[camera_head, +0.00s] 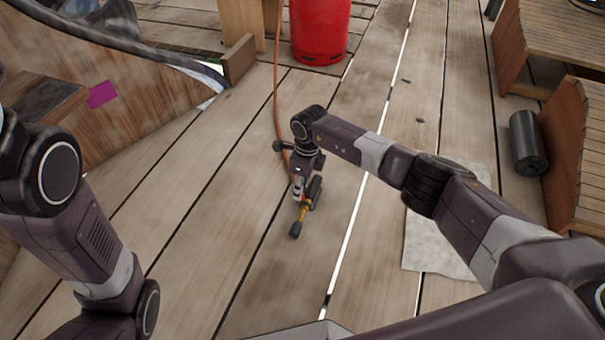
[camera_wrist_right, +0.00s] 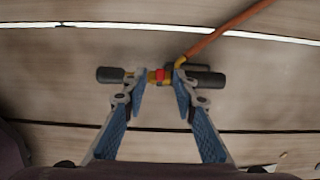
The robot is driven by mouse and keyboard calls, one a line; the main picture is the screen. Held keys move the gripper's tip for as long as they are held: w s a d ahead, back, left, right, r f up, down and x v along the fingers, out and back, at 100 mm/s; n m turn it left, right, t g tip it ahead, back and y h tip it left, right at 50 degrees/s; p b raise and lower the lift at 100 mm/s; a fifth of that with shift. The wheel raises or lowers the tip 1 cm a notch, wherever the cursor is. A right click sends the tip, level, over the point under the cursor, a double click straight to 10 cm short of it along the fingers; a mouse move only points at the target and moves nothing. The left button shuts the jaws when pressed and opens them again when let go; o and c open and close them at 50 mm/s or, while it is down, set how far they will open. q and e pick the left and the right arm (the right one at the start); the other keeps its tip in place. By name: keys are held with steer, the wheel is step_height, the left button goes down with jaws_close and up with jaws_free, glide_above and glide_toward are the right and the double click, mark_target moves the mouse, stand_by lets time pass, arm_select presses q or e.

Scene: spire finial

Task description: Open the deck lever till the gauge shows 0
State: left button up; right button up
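A small yellow and black fitting with a red middle, apparently the deck lever (camera_head: 304,213), is low at the deck in the centre of the head view. The lever also shows in the right wrist view (camera_wrist_right: 114,75), lying crosswise with black ends. My right gripper (camera_head: 299,188) is over it. In the right wrist view my right gripper (camera_wrist_right: 160,84) is open, with blue-padded fingers apart on either side of the red part. I cannot tell whether they touch it. My left arm is at the left, its gripper outside the view. I see no readable gauge.
An orange hose (camera_head: 276,95) runs from the fitting to the back, past a red cylinder (camera_head: 320,30). A pale sheet (camera_head: 425,245) lies on the deck under my right arm. A black roll (camera_head: 527,143) and wooden furniture (camera_head: 580,150) stand at the right.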

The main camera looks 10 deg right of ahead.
mark_target(303, 197)
step_height(303, 197, up, 7)
steer(key=shift+s+d, duration=0.2)
steer(key=shift+d, duration=0.05)
stand_by(0.5)
